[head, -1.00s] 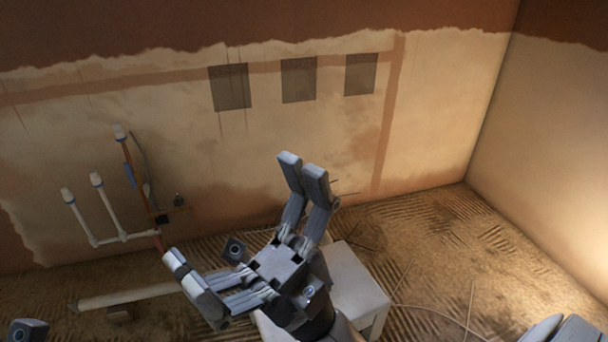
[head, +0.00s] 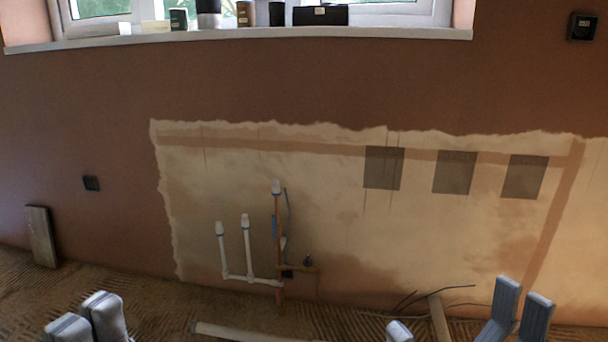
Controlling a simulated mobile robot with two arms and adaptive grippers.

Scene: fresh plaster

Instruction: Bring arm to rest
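Both of my grippers show only at the bottom edge of the head view, with their wrists and arms out of the picture. At the lower left, two blunt grey finger ends of my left gripper (head: 88,319) stand close together. Its opposing fingers do not show, so its opening cannot be judged. At the lower right, a pair of grey fingers and a separate fingertip of my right gripper (head: 460,319) stand well apart. No held object shows in either gripper.
White pipes (head: 247,250) and a copper pipe (head: 278,235) rise by the plastered wall. A pale tube (head: 235,332) lies on the ridged floor. Cables (head: 425,293) stick out near the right fingers. A board (head: 41,237) leans at left; a windowsill (head: 250,39) holds several items.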

